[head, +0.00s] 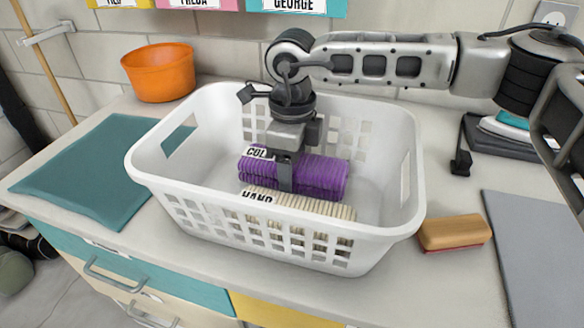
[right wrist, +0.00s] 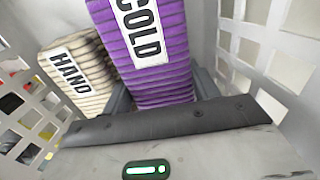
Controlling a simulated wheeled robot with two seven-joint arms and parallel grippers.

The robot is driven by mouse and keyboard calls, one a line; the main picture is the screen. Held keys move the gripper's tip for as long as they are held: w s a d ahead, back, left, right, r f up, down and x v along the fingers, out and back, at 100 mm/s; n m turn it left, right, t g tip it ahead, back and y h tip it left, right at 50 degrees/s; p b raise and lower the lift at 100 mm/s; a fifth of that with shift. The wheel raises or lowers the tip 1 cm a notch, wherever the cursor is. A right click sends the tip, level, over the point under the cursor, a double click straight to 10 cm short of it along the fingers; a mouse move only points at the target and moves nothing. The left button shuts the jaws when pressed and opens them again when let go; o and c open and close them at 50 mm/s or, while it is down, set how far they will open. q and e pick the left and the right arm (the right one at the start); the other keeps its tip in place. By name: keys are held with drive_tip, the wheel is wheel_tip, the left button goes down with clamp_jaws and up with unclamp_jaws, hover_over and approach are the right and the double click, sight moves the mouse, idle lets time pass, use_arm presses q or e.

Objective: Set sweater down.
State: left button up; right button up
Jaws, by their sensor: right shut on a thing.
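A purple folded knit sweater (head: 318,176) with a white "COLD" label is inside the white laundry basket (head: 398,228). It also shows in the right wrist view (right wrist: 175,78). My right gripper (head: 286,178) reaches down into the basket and is shut on the purple sweater, with a finger on its near side. A cream folded knit sweater (head: 310,207) labelled "HAND" lies beside it, nearer the front wall; it shows at the left in the right wrist view (right wrist: 88,92). I cannot tell whether the purple sweater touches the basket floor. My left gripper is not in view.
An orange bowl (head: 158,76) stands behind the basket at left. A teal mat (head: 95,172) lies left of it. A tan sponge-like block (head: 455,233) and a grey mat (head: 545,260) lie at right. An iron (head: 505,130) is at the back right. The basket's right part has bare floor.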

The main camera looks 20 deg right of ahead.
drive_tip(key=shift+f, duration=0.6)
drive_tip(key=shift+f, duration=0.15)
drive_tip(key=o, duration=0.9)
drive_tip(key=shift+c, duration=0.2)
wheel_tip(320, 180, up, 12)
drive_tip(key=shift+r+b, duration=0.2)
drive_tip(key=shift+b, duration=0.2)
